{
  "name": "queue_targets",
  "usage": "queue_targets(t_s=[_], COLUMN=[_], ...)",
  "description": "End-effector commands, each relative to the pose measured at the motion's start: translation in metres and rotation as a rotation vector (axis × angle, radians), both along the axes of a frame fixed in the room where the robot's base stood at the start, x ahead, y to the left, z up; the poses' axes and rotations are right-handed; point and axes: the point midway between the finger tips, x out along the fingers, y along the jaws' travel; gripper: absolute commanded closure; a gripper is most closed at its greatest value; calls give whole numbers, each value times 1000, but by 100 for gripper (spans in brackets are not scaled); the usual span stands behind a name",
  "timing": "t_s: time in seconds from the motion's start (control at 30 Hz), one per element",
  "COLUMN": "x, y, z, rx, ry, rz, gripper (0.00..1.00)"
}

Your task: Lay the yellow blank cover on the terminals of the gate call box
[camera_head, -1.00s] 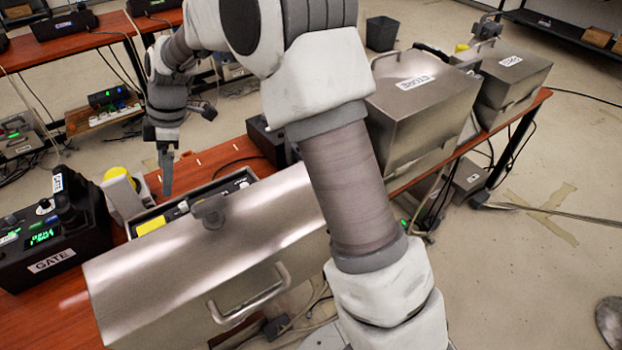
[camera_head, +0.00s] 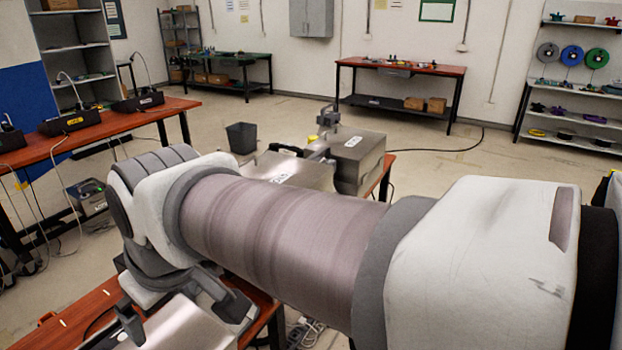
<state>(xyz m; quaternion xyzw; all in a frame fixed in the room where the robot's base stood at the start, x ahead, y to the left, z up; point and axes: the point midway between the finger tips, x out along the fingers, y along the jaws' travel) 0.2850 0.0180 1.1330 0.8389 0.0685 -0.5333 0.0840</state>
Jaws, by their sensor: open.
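The yellow blank cover and the terminals of the gate call box are not in sight. A bare steel lid (camera_head: 185,328), which looks like part of the gate call box, shows at the bottom left edge. My gripper (camera_head: 178,312) is at the lower left above this lid, partly cut off by my own arm. Its dark fingers look spread, with nothing seen between them. My arm fills the middle and right of the view and hides much of the bench.
Steel call boxes (camera_head: 357,158) stand on the bench beyond my arm. A dark bin (camera_head: 241,138) stands on the floor. The floor toward the back benches is mostly clear.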

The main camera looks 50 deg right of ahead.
Motion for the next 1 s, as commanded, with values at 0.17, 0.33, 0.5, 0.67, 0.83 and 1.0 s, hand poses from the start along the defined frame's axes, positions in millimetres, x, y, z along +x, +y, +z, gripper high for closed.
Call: queue_targets(t_s=[0.17,0.33,0.5,0.67,0.83,1.0], x=[-30,-38,-38,-38,-38,-38], y=[-15,-19,-19,-19,-19,-19], z=[-7,-11,-11,-7,15,36], rx=[53,73,74,74,75,74], ry=[-42,-53,-52,-52,-53,-53], rz=[-154,-206,-207,-206,-205,-204], gripper=[0,0,0,0,0,0])
